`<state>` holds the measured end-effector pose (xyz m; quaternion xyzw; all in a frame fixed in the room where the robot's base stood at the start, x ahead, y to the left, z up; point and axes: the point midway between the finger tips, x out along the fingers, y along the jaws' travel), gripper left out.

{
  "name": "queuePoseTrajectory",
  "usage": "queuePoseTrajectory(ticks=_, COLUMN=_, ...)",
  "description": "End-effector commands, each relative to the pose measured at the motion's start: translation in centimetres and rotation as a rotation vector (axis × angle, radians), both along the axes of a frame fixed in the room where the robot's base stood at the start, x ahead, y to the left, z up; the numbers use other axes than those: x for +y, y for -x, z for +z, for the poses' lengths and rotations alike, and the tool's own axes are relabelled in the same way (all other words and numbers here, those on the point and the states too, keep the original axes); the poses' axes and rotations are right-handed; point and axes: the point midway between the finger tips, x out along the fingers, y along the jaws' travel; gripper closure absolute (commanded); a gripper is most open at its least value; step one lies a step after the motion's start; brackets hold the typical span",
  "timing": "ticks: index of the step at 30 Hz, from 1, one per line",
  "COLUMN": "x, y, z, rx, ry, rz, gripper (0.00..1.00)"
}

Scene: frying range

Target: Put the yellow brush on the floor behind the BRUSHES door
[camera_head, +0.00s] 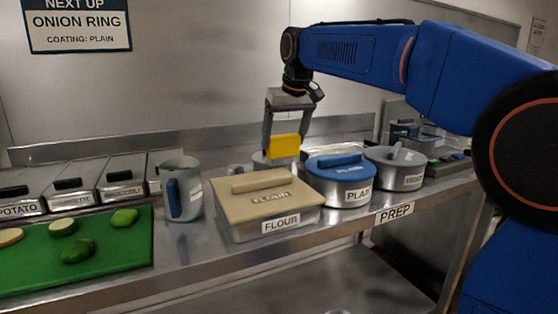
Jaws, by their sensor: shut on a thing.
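My gripper (284,135) hangs downward over the back of the prep counter. It is shut on a yellow block-like thing, which seems to be the yellow brush (284,146). I cannot make out any bristles. The brush is behind the flour box and left of the blue-lidded pot in the picture. It appears raised above the counter, but its exact height is hard to tell. No BRUSHES door shows in this view.
The PREP counter (340,229) holds a FLOUR box (268,205), a blue-lidded PLAIN pot (341,180), another lidded pot (397,168), a jug (182,190) and a green board (110,262) with vegetables. Labelled bins (72,197) line the back left. A lower shelf (330,285) looks mostly bare.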

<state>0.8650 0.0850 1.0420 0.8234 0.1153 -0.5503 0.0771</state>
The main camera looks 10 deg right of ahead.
Motion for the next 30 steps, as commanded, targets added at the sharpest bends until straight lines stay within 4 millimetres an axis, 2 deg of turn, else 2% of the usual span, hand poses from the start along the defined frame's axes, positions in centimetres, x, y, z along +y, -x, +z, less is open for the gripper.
queuePoseTrajectory(ticks=3, x=0.0, y=0.0, z=-1.3, rx=0.000, ry=0.000, rz=0.000, gripper=0.46)
queuePoseTrajectory(ticks=8, x=0.0, y=0.0, z=-2.1, rx=-0.001, ry=0.000, rz=0.000, gripper=0.46)
queuePoseTrajectory(ticks=17, x=0.0, y=0.0, z=-5.7, rx=0.001, ry=0.000, rz=0.000, gripper=0.46)
queuePoseTrajectory(ticks=28, x=0.0, y=0.0, z=-6.0, rx=-0.001, ry=0.000, rz=0.000, gripper=0.46)
queuePoseTrajectory(ticks=29, x=0.0, y=0.0, z=-6.1, rx=-0.001, ry=0.000, rz=0.000, gripper=0.20)
queuePoseTrajectory(ticks=30, x=0.0, y=0.0, z=-6.1, rx=-0.001, ry=0.000, rz=0.000, gripper=0.10)
